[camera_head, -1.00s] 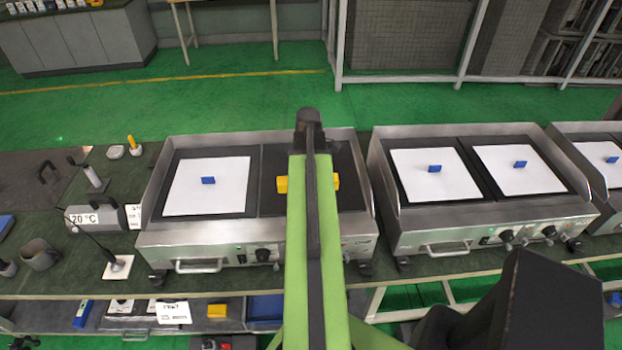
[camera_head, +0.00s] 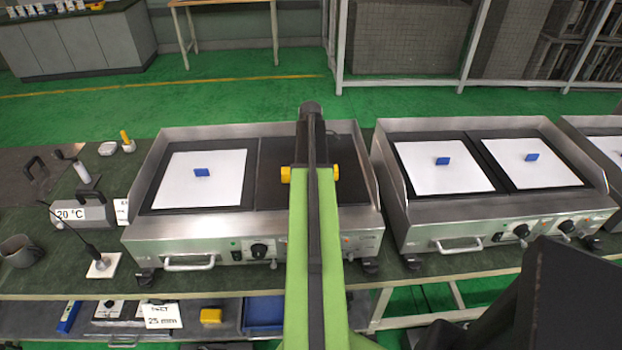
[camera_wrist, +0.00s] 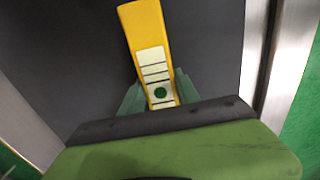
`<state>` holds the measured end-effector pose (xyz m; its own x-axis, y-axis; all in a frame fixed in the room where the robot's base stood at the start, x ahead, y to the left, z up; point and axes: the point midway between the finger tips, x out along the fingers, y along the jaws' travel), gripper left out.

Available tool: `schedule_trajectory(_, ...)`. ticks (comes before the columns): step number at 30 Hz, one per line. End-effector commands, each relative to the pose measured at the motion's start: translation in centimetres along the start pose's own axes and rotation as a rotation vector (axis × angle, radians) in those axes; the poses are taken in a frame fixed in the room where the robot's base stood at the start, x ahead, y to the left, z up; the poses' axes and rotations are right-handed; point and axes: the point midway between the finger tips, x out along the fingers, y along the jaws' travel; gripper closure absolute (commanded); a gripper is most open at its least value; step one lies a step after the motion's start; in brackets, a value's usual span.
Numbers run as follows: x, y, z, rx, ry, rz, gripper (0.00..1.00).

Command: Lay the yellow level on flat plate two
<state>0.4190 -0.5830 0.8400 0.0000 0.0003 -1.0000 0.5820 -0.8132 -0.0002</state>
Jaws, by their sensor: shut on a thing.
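The yellow level (camera_wrist: 146,30) is held in my gripper (camera_wrist: 158,93), shut on its near part in the wrist view. Its white label with a green round vial faces the wrist camera. In the head view, yellow ends of the level (camera_head: 335,172) stick out on both sides of my arm, which hides its middle and my gripper. The level is over the bare dark right plate (camera_head: 273,184) of the nearer griddle. I cannot tell whether it touches the plate. No readable label shows which plate is number two.
The left plate of this griddle carries a white sheet (camera_head: 204,180) with a blue block (camera_head: 201,172). Raised steel walls edge the griddle. A second griddle (camera_head: 447,227) stands to the right, with two similar sheets. A thermometer stand (camera_head: 103,265) and a mug (camera_head: 18,251) stand left.

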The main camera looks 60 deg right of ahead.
Motion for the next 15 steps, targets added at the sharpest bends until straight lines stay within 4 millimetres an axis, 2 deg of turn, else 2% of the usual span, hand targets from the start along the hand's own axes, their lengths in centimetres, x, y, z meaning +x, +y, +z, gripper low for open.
schedule_trajectory(10, 0.44, -0.01, 0.04, 0.001, 0.000, 0.000, 1.00)
schedule_trajectory(11, 0.33, -0.01, 0.04, 0.001, 0.000, 0.000, 0.59)
schedule_trajectory(15, 0.26, -0.01, 0.06, 0.001, 0.000, 0.000, 0.41)
